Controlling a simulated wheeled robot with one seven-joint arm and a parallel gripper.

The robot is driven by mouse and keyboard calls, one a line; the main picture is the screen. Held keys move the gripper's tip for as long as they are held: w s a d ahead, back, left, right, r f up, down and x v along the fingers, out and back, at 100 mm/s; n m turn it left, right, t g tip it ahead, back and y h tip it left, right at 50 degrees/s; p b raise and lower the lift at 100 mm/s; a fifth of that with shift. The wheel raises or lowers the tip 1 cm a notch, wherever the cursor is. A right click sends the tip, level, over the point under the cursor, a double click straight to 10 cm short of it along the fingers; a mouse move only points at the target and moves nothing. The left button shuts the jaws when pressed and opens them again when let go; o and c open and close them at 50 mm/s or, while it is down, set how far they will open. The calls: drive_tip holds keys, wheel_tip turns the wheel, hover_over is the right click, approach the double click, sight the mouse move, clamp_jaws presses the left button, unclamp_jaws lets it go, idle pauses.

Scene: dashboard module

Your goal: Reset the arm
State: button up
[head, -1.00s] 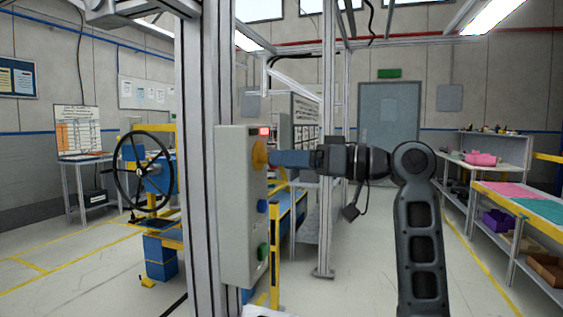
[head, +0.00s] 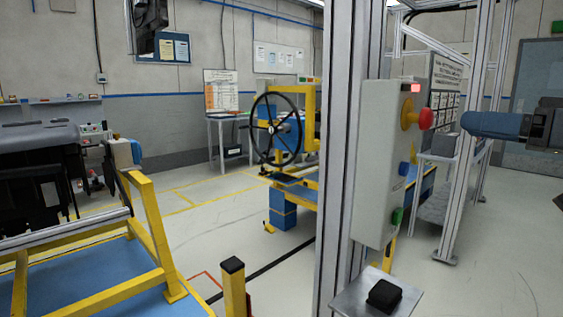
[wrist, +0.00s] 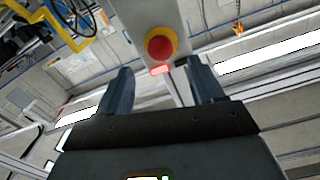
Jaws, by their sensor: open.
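My gripper (head: 466,122) is at the right of the head view, its blue fingers pointing left toward a red mushroom button (head: 426,118) on a yellow collar. A gap shows between the fingertips and the button. In the wrist view my gripper (wrist: 160,68) has its two fingers spread with nothing between them. The red button (wrist: 159,47) appears ahead of them. The button sits on a grey control box (head: 375,165) fixed to an aluminium post. The rest of my arm is cut off by the picture's right edge.
The box also bears a lit red lamp (head: 411,88), a blue control (head: 403,168) and a green button (head: 397,216). A tall aluminium post (head: 343,150) stands left of it. A black handwheel (head: 277,129) stands behind. A yellow frame (head: 155,235) is at left.

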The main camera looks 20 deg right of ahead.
drive_tip(key=shift+f, duration=0.1)
drive_tip(key=w+a+f+m+h, duration=0.2)
drive_tip(key=a+f+m+h, duration=0.15)
drive_tip(key=f, duration=0.75)
drive_tip(key=w+a+f+m+h, duration=0.15)
drive_tip(key=a+f+m, duration=0.25)
drive_tip(key=f, duration=0.6)
drive_tip(key=s+a+f+g+h, duration=0.1)
drive_tip(key=s+a+f, duration=0.3)
drive_tip(key=f, duration=0.2)
drive_tip(key=s+a+f+h, duration=0.2)
drive_tip(key=s+a+f, duration=0.2)
drive_tip(key=s+f, duration=0.15)
drive_tip(key=s+a+n+y, duration=0.1)
drive_tip(key=s+a+n, duration=0.2)
drive_tip(key=s, duration=0.8)
drive_tip(key=s+a+f+n+g+p, duration=0.1)
drive_tip(key=s+a+n, duration=0.2)
drive_tip(key=s+a, duration=0.4)
drive_tip(key=s, duration=0.5)
drive_tip(key=shift+y, duration=0.4)
drive_tip(key=shift+a, duration=0.1)
drive_tip(key=shift+c, duration=0.4)
